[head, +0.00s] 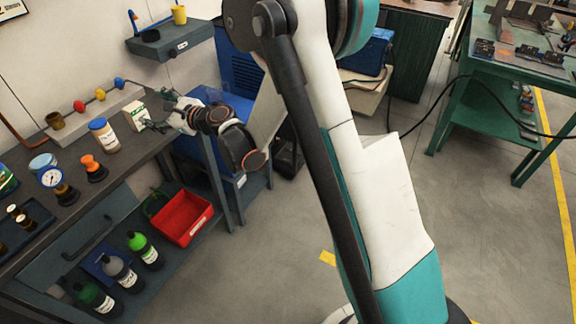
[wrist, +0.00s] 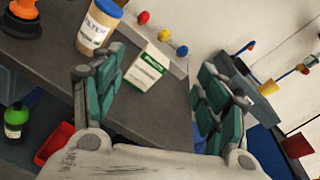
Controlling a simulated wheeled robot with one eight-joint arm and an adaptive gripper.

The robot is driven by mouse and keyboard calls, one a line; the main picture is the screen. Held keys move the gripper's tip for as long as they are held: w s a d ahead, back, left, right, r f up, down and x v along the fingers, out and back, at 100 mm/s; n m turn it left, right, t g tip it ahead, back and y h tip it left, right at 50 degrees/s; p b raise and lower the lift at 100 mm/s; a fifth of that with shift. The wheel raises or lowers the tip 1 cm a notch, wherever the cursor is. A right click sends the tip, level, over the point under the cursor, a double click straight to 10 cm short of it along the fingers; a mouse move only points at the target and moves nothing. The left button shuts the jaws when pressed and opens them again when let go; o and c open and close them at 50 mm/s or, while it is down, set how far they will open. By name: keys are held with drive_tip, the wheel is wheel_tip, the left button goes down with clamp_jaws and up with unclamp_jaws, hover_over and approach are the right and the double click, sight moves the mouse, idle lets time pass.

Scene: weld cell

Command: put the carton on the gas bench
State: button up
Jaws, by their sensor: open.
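The carton is a small white box with a green band (head: 135,114). It stands upright near the far end of the dark bench top (head: 78,192), above a shelf of gas-type bottles. My gripper (head: 160,124) is open beside the carton, at its right in the head view. In the wrist view the carton (wrist: 149,67) shows beyond and between the spread fingers of my gripper (wrist: 163,72), closer to the left finger. No contact can be made out, and nothing is held.
A blue-lidded jar (head: 104,135) stands close to the carton. An orange-topped item (head: 92,167) and a gauge (head: 52,178) are nearer. A rail with coloured knobs (head: 80,106) runs behind. A red bin (head: 181,217) and bottles (head: 120,273) sit on the lower shelf.

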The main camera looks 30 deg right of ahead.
drive_tip(key=s+d+r+n+g+h, duration=0.2)
drive_tip(key=s+d+r+n, duration=0.15)
drive_tip(key=s+n, duration=0.35)
drive_tip(key=s+d+r+n+g+h, duration=0.1)
drive_tip(key=s+d+r+n, duration=0.3)
drive_tip(key=s, duration=0.5)
drive_tip(key=s+d+f+n+g+h, duration=0.1)
drive_tip(key=s+d+n+h, duration=0.2)
drive_tip(key=s, duration=0.9)
drive_tip(key=s+d+f+n+g+h, duration=0.2)
drive_tip(key=s+d+n+h, duration=0.2)
drive_tip(key=s+d+n, duration=0.5)
drive_tip(key=s+d, duration=0.2)
drive_tip(key=s, duration=0.1)
drive_tip(key=shift+s, duration=0.35)
